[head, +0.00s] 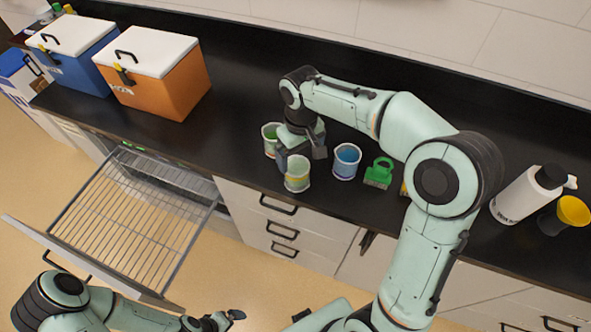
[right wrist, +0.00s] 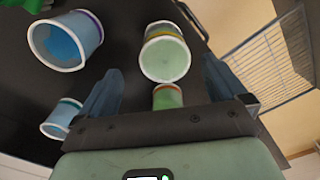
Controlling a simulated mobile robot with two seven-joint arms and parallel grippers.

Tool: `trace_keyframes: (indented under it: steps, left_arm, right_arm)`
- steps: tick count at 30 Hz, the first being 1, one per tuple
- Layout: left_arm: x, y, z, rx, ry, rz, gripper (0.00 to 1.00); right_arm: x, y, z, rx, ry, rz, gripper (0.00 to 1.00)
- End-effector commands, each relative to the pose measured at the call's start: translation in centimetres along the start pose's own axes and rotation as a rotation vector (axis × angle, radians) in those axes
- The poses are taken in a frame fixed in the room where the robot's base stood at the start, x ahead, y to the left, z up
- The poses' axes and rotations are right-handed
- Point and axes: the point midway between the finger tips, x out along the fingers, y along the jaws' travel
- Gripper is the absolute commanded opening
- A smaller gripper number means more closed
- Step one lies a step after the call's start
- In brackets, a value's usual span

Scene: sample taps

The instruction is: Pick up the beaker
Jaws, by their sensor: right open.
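Several beakers stand on the black counter. A pale green one with a yellow band (head: 297,174) is at the front edge; it appears to be the one ahead of my fingers in the right wrist view (right wrist: 165,54). A green beaker (head: 270,139) stands behind it, partly hidden by my gripper. A blue beaker (head: 346,161) stands to the right, also in the right wrist view (right wrist: 66,40). My right gripper (head: 300,158) is open and empty, low among the beakers; its fingers (right wrist: 162,88) are apart. My left gripper (head: 232,315) is low at the bottom, jaws unclear.
A green object (head: 379,173) sits right of the blue beaker. A white bottle (head: 520,197) and a yellow-topped container (head: 568,213) stand farther right. Orange (head: 165,85) and blue (head: 75,65) cooler boxes stand at left. A pulled-out wire rack (head: 130,215) juts out below the counter.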

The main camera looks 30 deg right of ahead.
Motion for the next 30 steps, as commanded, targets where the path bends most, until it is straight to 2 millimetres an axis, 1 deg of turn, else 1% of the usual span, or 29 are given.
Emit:
trace_keyframes:
  steps: [1,3,6,11,16,19,23,29,30]
  left_arm:
    - [0.3,-0.2,0.2,-0.001,-0.003,-0.001,0.98]
    - [0.4,-0.2,0.2,-0.001,-0.003,-0.001,0.98]
    - [0.5,-0.3,0.3,-0.002,-0.004,-0.001,0.98]
    - [0.5,-0.3,0.3,-0.001,-0.003,-0.001,0.98]
    - [0.4,-0.2,0.2,-0.001,-0.003,-0.001,0.98]
    - [0.5,-0.3,0.3,-0.001,-0.004,-0.001,0.98]
    - [0.6,-0.3,0.3,-0.001,-0.004,-0.002,0.98]
    - [0.6,-0.3,0.3,-0.001,-0.004,-0.002,0.98]
    - [0.6,-0.3,0.3,-0.002,-0.004,-0.002,0.98]
  right_arm:
    - [1.2,0.0,0.1,0.000,-0.005,0.000,0.98]
    - [2.2,0.0,0.1,0.000,-0.004,0.001,0.98]
    - [3.1,0.0,0.0,0.001,-0.002,0.001,0.98]
    - [4.1,-0.1,0.0,0.001,-0.002,0.000,0.98]
    - [6.6,-0.7,-0.2,-0.001,-0.003,0.000,0.98]
    - [7.9,-0.6,-0.2,0.000,-0.001,0.000,0.98]
    - [8.6,-0.6,-0.2,0.000,0.001,-0.001,0.98]
    - [8.6,-0.6,-0.2,0.000,0.002,-0.001,0.98]
    - [8.5,-0.6,-0.2,0.000,0.002,-0.001,0.85]
